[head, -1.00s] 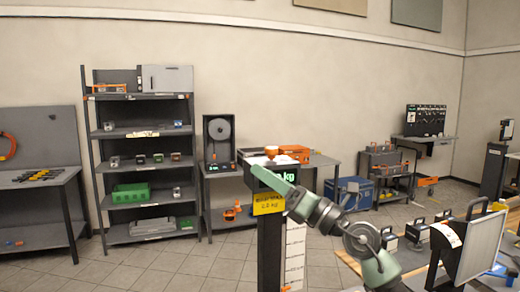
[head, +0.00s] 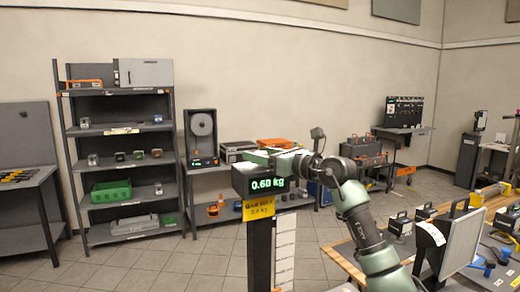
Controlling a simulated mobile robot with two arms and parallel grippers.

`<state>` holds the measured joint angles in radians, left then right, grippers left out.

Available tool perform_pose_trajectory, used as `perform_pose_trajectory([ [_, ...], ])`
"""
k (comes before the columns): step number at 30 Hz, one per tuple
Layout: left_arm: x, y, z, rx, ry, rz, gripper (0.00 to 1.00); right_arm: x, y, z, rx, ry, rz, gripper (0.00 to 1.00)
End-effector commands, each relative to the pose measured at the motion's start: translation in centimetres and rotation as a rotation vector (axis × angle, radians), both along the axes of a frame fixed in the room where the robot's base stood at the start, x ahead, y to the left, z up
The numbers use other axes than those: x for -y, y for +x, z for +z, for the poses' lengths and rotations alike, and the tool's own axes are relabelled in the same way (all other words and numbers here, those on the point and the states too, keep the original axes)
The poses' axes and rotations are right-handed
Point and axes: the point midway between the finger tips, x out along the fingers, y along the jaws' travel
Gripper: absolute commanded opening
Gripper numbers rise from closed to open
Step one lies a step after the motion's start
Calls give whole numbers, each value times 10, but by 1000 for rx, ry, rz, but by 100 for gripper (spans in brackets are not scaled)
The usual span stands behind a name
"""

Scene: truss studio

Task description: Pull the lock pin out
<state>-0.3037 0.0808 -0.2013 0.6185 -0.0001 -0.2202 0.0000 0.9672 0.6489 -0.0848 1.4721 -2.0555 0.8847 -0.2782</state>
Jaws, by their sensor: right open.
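I cannot make out a lock pin in the head view. My right arm comes in from the lower right and bends at the top. My right gripper (head: 257,157) is at the top of the dark scale post (head: 259,240), just above its display box, small and seen from behind. It is open, and I see nothing held in it. What lies under or behind it is hidden. The display (head: 268,184) reads 0.60 kg in green, with a yellow label (head: 258,208) below it. My left gripper is not in view.
A grey shelf (head: 122,130) with a green crate (head: 111,191) stands at the left. A bench with an orange case (head: 276,143) is behind the post. At right, a wooden-edged table (head: 350,262) holds a light panel (head: 462,246) and dark handled blocks. Floor is clear left of the post.

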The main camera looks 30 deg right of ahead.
Motion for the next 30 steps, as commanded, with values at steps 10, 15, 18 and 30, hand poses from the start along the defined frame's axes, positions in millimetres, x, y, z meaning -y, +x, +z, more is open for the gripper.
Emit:
perform_pose_trajectory([
  [10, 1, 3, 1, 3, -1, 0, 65, -2, 3, 0, 2, 0, 0, 49],
  [15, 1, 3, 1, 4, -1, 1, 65, -1, 3, 0, 1, -1, 0, 2],
  [18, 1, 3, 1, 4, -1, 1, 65, -1, 3, 0, 1, -1, 0, 0],
  [30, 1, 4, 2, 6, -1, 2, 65, -1, 3, 0, 1, -1, 0, 0],
])
